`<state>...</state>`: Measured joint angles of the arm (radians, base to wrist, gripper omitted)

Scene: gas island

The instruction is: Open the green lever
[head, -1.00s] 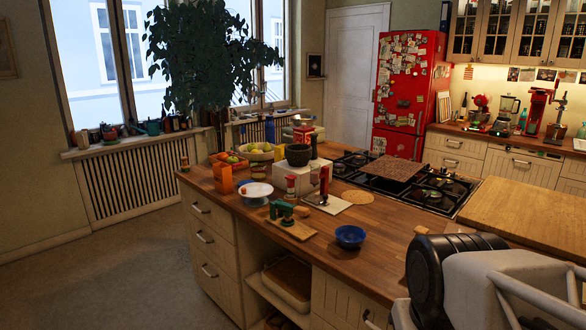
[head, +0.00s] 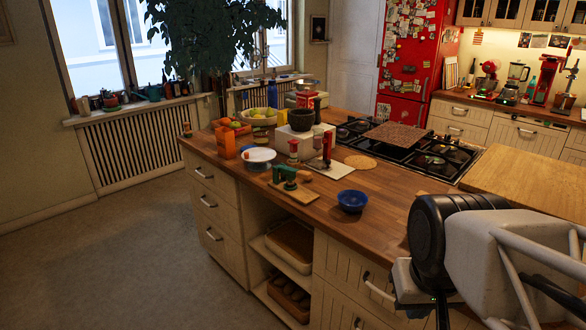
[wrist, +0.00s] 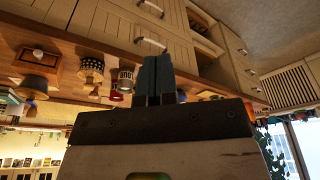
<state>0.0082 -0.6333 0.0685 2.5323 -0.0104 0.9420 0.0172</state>
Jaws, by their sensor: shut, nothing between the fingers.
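The green lever (head: 284,175) is part of a small green device on a light wooden board (head: 294,195) near the front edge of the island counter in the head view. Its exact position is too small to tell. In the wrist view, which is upside down, I cannot pick it out with certainty. My gripper (wrist: 156,68) shows there with its two fingers together, shut and empty, in front of the island's drawers and counter edge. In the head view my arm is at the lower right, well apart from the green lever.
A blue bowl (head: 352,201) stands right of the board, and a white bowl (head: 258,158) behind it. Open floor (head: 130,255) lies left of the island.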

